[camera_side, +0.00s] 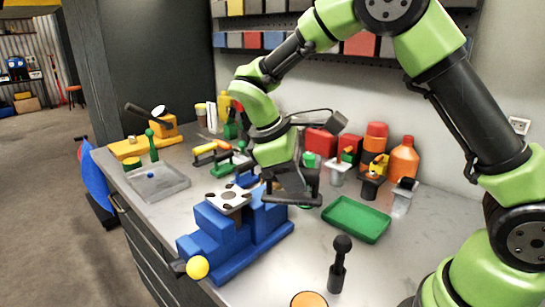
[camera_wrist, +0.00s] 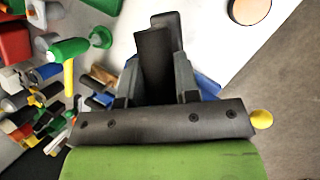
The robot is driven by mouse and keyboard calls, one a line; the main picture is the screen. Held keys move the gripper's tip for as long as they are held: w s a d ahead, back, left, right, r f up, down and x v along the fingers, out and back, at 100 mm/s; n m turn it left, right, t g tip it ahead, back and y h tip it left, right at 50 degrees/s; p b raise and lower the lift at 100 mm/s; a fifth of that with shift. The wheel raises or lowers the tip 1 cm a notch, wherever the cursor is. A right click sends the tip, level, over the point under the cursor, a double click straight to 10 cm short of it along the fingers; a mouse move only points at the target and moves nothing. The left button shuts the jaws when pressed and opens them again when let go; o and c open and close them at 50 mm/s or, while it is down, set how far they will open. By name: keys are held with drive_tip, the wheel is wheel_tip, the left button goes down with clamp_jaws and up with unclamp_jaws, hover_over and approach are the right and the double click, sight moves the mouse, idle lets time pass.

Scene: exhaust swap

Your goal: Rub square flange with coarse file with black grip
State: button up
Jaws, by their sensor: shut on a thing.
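The square flange (camera_side: 228,195) is a pale metal plate with a large centre hole and smaller corner holes. It lies flat at the top of the blue vise (camera_side: 218,238). My gripper (camera_side: 290,192) is right of the flange, above the right part of the vise. It is shut on a dark, flat, bar-like thing, which I take for the coarse file with black grip (camera_wrist: 154,58). In the wrist view the dark piece stands between my two fingers. The file's working face cannot be made out, and I see no clear contact with the flange.
A green tray (camera_side: 356,219) lies to the right of the vise. A black knobbed tool (camera_side: 338,265) stands in front of it. Orange bottles (camera_side: 403,160) and small holders crowd the back. A grey tray (camera_side: 157,184) is at the left.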

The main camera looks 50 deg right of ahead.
drive_tip(key=m, duration=0.1)
drive_tip(key=m+g, duration=0.1)
drive_tip(key=m+y, duration=0.1)
drive_tip(key=m, duration=0.1)
drive_tip(key=shift+s+d+f, duration=0.1)
drive_tip(key=shift+s+f, duration=0.2)
drive_tip(key=m+g+y, duration=0.1)
drive_tip(key=m, duration=0.2)
drive_tip(key=shift+f, duration=0.1)
drive_tip(key=w+m+y, duration=0.1)
drive_tip(key=m, duration=0.2)
drive_tip(key=a+m+y, duration=0.1)
drive_tip(key=m+y, duration=0.1)
drive_tip(key=m, duration=0.1)
drive_tip(key=w+a+m+y, duration=0.1)
drive_tip(key=m, duration=0.2)
drive_tip(key=shift+w+m, duration=0.3)
drive_tip(key=shift+w, duration=0.05)
drive_tip(key=w+a+r+m+t, duration=0.35)
drive_tip(key=w+m, duration=0.25)
drive_tip(key=m, duration=0.7)
drive_tip(key=w+a+r+m+t, duration=0.2)
drive_tip(key=w+r+m+t, duration=0.3)
drive_tip(key=m, duration=0.8)
drive_tip(key=shift+y, duration=0.4)
drive_tip(key=shift+w+f, duration=0.25)
drive_tip(key=shift+f, duration=1.7)
drive_tip(key=shift+w+f, duration=0.2)
drive_tip(key=shift+f, duration=1.7)
drive_tip(key=shift+f, duration=0.8)
